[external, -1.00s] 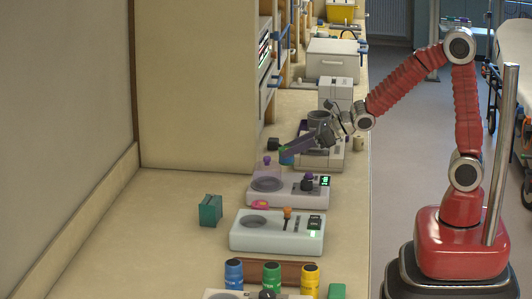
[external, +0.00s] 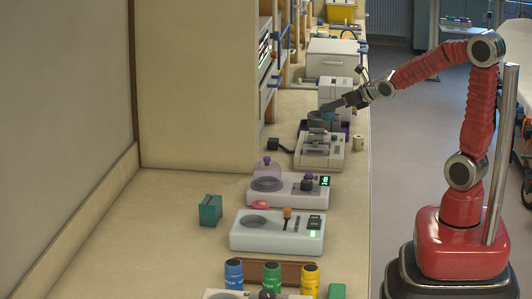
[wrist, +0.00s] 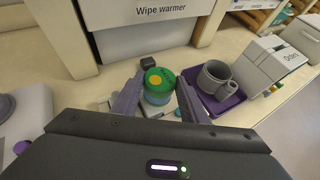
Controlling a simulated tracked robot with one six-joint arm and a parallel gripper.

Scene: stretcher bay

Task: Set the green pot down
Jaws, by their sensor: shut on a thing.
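The green pot (wrist: 158,86) has a green lid with a yellow spot and a blue body. In the wrist view it sits between the two fingers of my gripper (wrist: 158,92), which is shut on it. In the external view my gripper (external: 330,107) is near the purple tray, and a blue bit of the pot (external: 328,116) shows below the fingers. The pot looks upright. Its underside is hidden, so I cannot tell whether it touches anything.
A grey mug (wrist: 215,78) stands on a purple tray (wrist: 237,99) just right of the pot. A white box marked "Orders" (wrist: 268,68) is farther right. A pale bench device (external: 318,157) is nearby. A clear dome (external: 266,172) stands on another device. The left counter is largely clear.

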